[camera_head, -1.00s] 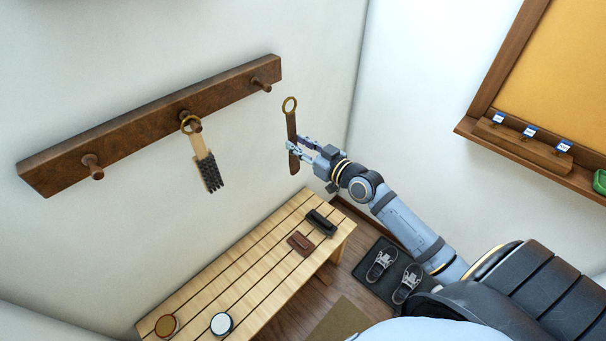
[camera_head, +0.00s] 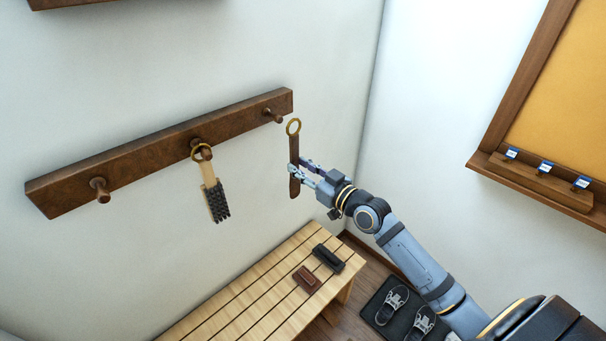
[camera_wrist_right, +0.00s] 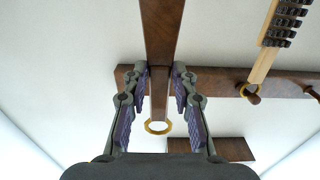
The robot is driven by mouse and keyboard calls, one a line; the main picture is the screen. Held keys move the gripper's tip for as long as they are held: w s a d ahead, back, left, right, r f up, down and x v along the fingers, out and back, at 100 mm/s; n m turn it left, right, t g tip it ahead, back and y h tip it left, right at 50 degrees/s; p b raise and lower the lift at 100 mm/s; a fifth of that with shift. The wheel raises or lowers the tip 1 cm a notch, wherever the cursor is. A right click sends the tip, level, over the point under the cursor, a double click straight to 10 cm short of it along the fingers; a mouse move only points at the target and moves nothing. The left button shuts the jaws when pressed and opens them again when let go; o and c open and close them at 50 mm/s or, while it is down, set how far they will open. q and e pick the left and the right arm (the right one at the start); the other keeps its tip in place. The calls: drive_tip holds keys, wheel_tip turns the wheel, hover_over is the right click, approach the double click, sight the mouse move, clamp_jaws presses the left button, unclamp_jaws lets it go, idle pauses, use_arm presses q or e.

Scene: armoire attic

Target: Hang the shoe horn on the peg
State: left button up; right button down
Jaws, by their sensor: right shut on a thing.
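The shoe horn (camera_head: 295,182) is a dark brown strip with a brass ring (camera_head: 293,127) at its top. My right gripper (camera_head: 302,170) is shut on its middle and holds it nearly upright, ring up. In the right wrist view the shoe horn (camera_wrist_right: 160,30) runs between the fingers (camera_wrist_right: 159,78), with the ring (camera_wrist_right: 158,127) beyond them. A brown wall rack (camera_head: 150,155) carries three pegs. The right peg (camera_head: 273,116) is bare, and the ring shows just right of and below it, apart from it. My left gripper is out of view.
A brush (camera_head: 214,195) hangs by its ring from the middle peg; the left peg (camera_head: 100,190) is bare. Below stands a slatted bench (camera_head: 250,300) with a dark brush (camera_head: 328,257) and a reddish block (camera_head: 307,279). A corkboard (camera_head: 565,90) hangs at right.

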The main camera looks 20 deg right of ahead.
drive_tip(key=shift+b+x, duration=1.6)
drive_tip(key=shift+x, duration=0.65)
drive_tip(key=b+x, duration=0.1)
drive_tip(key=x, duration=0.1)
drive_tip(key=f+b+x, duration=0.1)
drive_tip(key=x, duration=0.1)
drive_tip(key=shift+w+b, duration=0.15)
drive_tip(key=shift+b, duration=0.25)
drive_tip(key=c, duration=1)
unclamp_jaws()
